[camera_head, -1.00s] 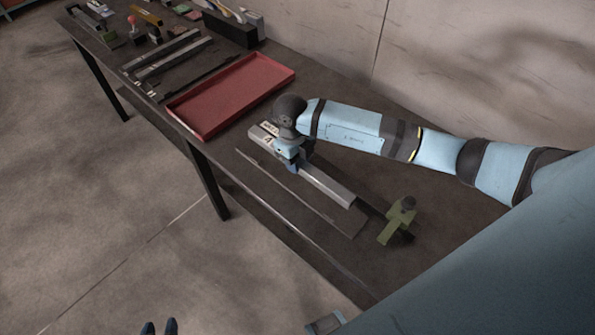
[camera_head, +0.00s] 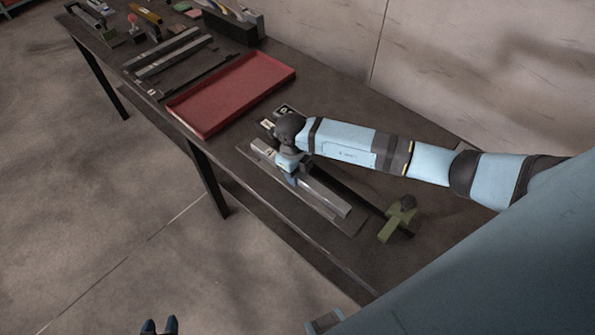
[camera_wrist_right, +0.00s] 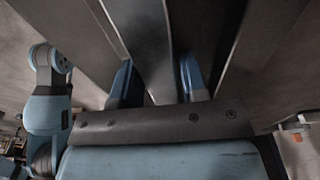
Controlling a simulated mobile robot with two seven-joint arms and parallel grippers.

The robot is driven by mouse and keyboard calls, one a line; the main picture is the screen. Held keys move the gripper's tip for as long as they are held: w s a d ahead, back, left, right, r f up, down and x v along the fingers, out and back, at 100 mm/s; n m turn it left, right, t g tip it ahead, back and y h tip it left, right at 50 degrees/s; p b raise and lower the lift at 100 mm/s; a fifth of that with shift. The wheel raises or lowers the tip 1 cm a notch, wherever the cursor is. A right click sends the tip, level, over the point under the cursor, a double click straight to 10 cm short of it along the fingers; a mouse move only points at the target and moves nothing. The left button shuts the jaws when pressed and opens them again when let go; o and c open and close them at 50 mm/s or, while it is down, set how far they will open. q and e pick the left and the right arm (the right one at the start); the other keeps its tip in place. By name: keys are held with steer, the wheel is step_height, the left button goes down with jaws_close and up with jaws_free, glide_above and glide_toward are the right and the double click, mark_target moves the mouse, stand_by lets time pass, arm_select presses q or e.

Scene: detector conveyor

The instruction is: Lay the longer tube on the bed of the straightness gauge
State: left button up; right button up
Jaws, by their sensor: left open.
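My right gripper (camera_head: 289,178) is shut on a long silver square tube (camera_head: 328,197), gripping it towards its far end. The tube lies over a long flat grey strip (camera_head: 347,226), roughly parallel to it; this strip may be the straightness gauge's bed. Whether they touch is hard to tell. In the right wrist view the blue fingers (camera_wrist_right: 158,84) stand on either side of the tube (camera_wrist_right: 146,45). My left gripper (camera_head: 160,327) is open and empty at the bottom edge, off the table. The gripper and wrist hide part of the tube.
A dark rail (camera_head: 357,198) with a label plate (camera_head: 284,110) and an olive-green block (camera_head: 397,223) lies just behind the tube. A red tray (camera_head: 232,94) sits to the left. Further bars (camera_head: 172,55) and small items lie beyond. The near table edge is close.

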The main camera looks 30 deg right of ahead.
steer(key=shift+o, duration=1.1)
steer(key=shift+r, duration=0.1)
steer(key=shift+r, duration=0.2)
step_height(320, 180, up, 12)
steer(key=w+b, duration=0.1)
steer(key=shift+w+a+f, duration=0.2)
